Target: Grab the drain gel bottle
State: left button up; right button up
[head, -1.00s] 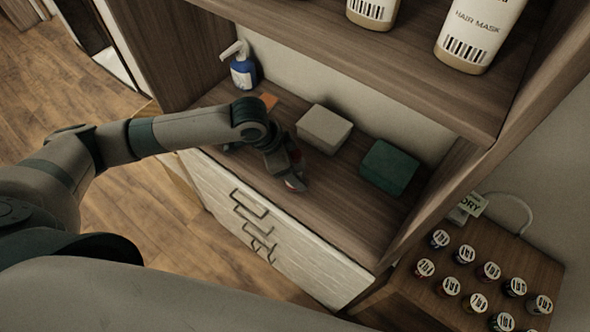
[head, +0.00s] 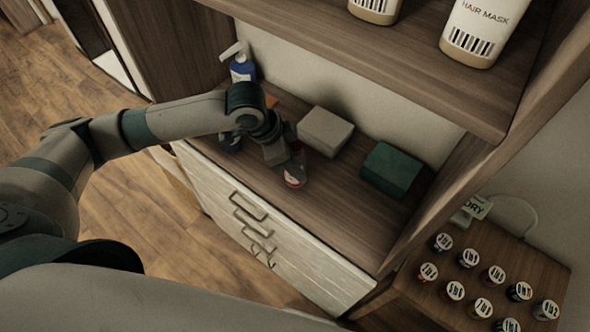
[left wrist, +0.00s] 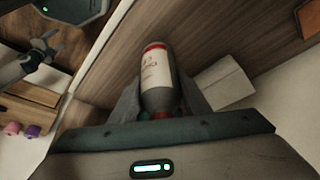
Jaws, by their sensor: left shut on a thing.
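The drain gel bottle is a grey bottle with a white and red label, too small to read. It shows in the left wrist view (left wrist: 158,78) between my left fingers (left wrist: 160,105), its red cap end close to the palm. In the head view my left gripper (head: 286,160) is shut on the bottle (head: 295,178), low over the shelf near its front edge. The fingers hide part of the bottle, and I cannot tell whether it touches the shelf. A dark gripper, seemingly my right one (left wrist: 45,48), shows small in the left wrist view; its jaws are unclear.
A grey box (head: 325,130) and a green box (head: 391,168) stand on the same shelf, with a blue pump bottle (head: 242,68) at the back left. The upper shelf (head: 400,55) overhangs them. Several small capped bottles stand on a wooden stand (head: 545,270) at right.

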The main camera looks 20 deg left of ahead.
pick_arm(q)
jog(key=s+d+r+b, duration=0.3)
jog(key=s+d+r, duration=0.3)
jog(key=d, duration=0.4)
jog(key=shift+r+b, duration=0.3)
jog(key=shift+r, duration=0.45)
